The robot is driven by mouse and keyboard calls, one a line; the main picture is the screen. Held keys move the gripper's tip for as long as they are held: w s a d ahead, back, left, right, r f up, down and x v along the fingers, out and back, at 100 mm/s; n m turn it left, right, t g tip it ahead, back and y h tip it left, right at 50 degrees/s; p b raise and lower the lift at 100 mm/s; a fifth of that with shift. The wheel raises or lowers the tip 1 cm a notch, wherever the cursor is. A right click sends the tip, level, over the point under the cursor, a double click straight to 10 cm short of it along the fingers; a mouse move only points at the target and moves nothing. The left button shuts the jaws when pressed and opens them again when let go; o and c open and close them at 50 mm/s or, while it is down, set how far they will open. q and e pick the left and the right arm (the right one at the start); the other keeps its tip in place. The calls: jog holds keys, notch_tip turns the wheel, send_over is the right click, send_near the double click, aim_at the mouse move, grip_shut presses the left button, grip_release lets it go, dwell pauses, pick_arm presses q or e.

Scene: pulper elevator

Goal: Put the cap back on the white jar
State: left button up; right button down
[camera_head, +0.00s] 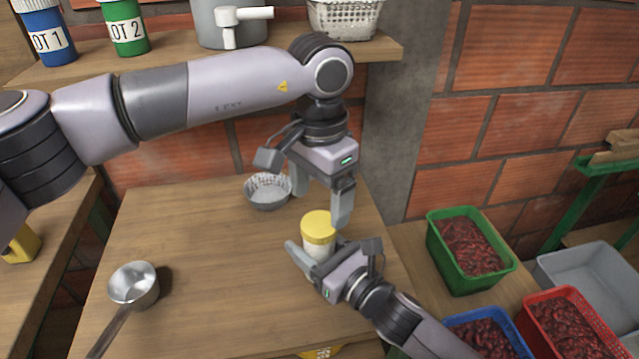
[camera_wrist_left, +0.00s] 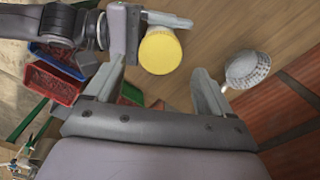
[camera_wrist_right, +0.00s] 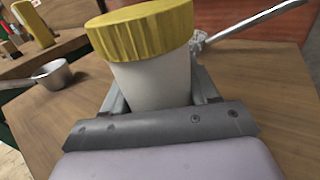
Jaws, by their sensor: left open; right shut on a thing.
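The white jar (camera_wrist_right: 155,82) stands upright in my right gripper (camera_head: 318,252), whose fingers are shut on its sides. The yellow cap (camera_head: 318,226) sits on top of the jar, and whether it is fully seated cannot be told. In the right wrist view the cap (camera_wrist_right: 142,30) is wider than the jar body. My left gripper (camera_head: 321,196) is open and empty, pointing down just above and behind the cap. In the left wrist view the cap (camera_wrist_left: 160,52) lies beyond the left fingertips, apart from them.
A small grey-white basket (camera_head: 268,190) stands on the wooden table (camera_head: 190,240) behind the jar. A metal ladle (camera_head: 134,286) lies at the left. Green (camera_head: 470,250), blue and red crates of dark red fruit are at the right. The table's middle left is clear.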

pick_arm(q)
jog(key=n, duration=0.7)
jog(key=shift+r, duration=0.25)
jog(key=n, duration=0.6)
jog(key=shift+r+n, duration=0.2)
jog(key=shift+n, duration=0.2)
jog(key=n, duration=0.4)
jog(key=shift+r+n, duration=0.15)
jog(key=shift+n, duration=0.15)
jog(key=n, duration=0.2)
jog(key=shift+r+n, duration=0.1)
jog(key=shift+n, duration=0.3)
jog(key=n, duration=0.6)
jog(key=shift+r, duration=0.2)
jog(key=n, duration=0.5)
jog(key=shift+r, duration=0.15)
jog(key=n, duration=0.6)
jog(key=shift+r, duration=0.25)
jog(key=n, duration=0.4)
jog(key=shift+r+n, duration=0.1)
jog(key=shift+n, duration=0.2)
jog(key=n, duration=0.5)
jog(key=shift+r, duration=0.2)
